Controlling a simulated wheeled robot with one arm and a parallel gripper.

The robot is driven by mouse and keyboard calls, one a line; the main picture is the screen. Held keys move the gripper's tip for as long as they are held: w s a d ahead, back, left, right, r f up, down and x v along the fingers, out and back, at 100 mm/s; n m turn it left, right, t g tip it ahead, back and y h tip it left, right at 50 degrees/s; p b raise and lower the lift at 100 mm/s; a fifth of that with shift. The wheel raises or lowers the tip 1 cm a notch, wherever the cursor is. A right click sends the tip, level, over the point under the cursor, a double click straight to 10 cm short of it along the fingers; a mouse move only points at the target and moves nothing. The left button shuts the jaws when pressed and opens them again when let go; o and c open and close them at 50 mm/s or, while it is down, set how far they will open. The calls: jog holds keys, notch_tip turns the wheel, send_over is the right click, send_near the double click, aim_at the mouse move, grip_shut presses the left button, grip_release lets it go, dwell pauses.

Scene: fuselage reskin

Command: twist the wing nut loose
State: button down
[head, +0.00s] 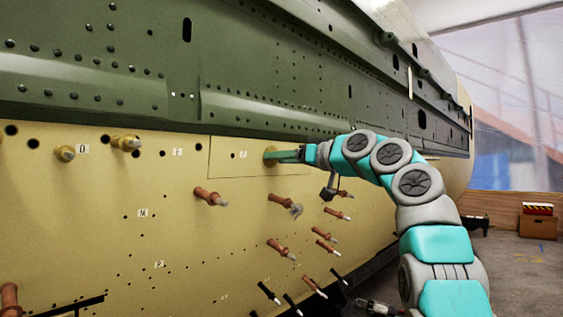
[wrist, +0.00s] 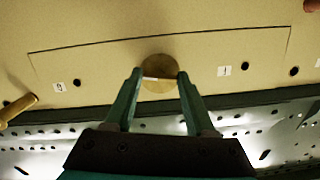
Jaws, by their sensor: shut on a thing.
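The wing nut's fastener shows as a round brass-coloured piece (wrist: 159,76) on the yellow skin panel in the wrist view. It also shows at my gripper's tip in the head view (head: 269,156). My gripper (wrist: 157,80) has its two green fingers on either side of this piece and is shut on it. In the head view my gripper (head: 285,156) reaches the panel from the right. The wings of the nut cannot be made out between the fingers.
Several copper-coloured fasteners (head: 210,196) stick out of the yellow panel (head: 190,240) below and left. Brass-coloured ones (head: 126,142) stand at the upper left. A green riveted skin (head: 270,75) lies above. A box (head: 537,226) stands on the floor at right.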

jog(key=shift+n+t, duration=0.3)
jog(key=shift+n, duration=0.6)
jog(key=shift+c, duration=1.2)
grip_release()
jog(key=b+v, duration=0.1)
jog(key=v, duration=0.6)
jog(key=shift+s+d, duration=0.25)
jog(key=shift+s, duration=0.05)
jog(key=shift+r, duration=0.1)
